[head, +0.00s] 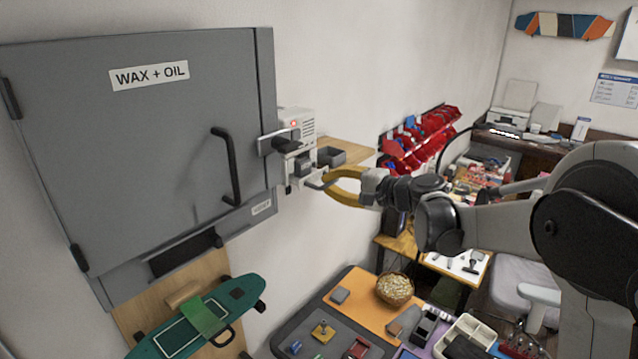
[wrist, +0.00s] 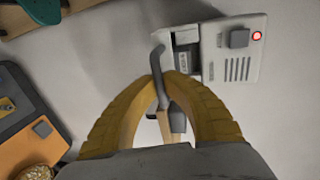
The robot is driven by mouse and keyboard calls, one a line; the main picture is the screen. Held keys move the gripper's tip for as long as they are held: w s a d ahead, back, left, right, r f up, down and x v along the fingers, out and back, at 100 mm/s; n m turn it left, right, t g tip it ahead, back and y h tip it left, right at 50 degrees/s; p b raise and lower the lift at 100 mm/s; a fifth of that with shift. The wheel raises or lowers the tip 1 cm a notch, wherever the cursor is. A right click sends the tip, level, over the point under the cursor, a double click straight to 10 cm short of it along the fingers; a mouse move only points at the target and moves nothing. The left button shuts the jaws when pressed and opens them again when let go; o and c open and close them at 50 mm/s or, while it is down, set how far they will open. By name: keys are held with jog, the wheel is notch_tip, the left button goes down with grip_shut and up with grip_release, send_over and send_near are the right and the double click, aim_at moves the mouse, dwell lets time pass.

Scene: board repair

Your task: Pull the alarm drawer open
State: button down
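The white alarm box (head: 300,125) is on the wall beside the grey cabinet, its red light lit. In the wrist view the box (wrist: 235,50) shows a grey button, vent slots and a dark recess with a small label. The drawer (head: 300,172) is at its lower end, with a grey handle (wrist: 157,62) standing out toward me. My gripper (head: 325,180) has yellow curved fingers. In the wrist view its fingertips (wrist: 165,78) close in on both sides of the handle. The fingers partly hide the handle. I cannot tell how far out the drawer is.
The grey WAX + OIL cabinet (head: 150,140) with a black handle stands close left. A wooden shelf (head: 350,150) with a grey bin (head: 331,156) is just behind my fingers. Red bins (head: 420,140) hang farther right. A workbench (head: 355,295) with parts lies below.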

jog(key=f+b+v, duration=0.1)
jog(key=v, duration=0.7)
jog(key=shift+d+f, duration=0.3)
jog(key=shift+f, duration=0.05)
jog(key=shift+s, duration=0.1)
jog(key=c, duration=1.9)
grip_release()
jog(key=shift+c, duration=0.2)
jog(key=o, duration=0.4)
jog(key=shift+s+d, duration=0.15)
jog(key=shift+o, duration=0.2)
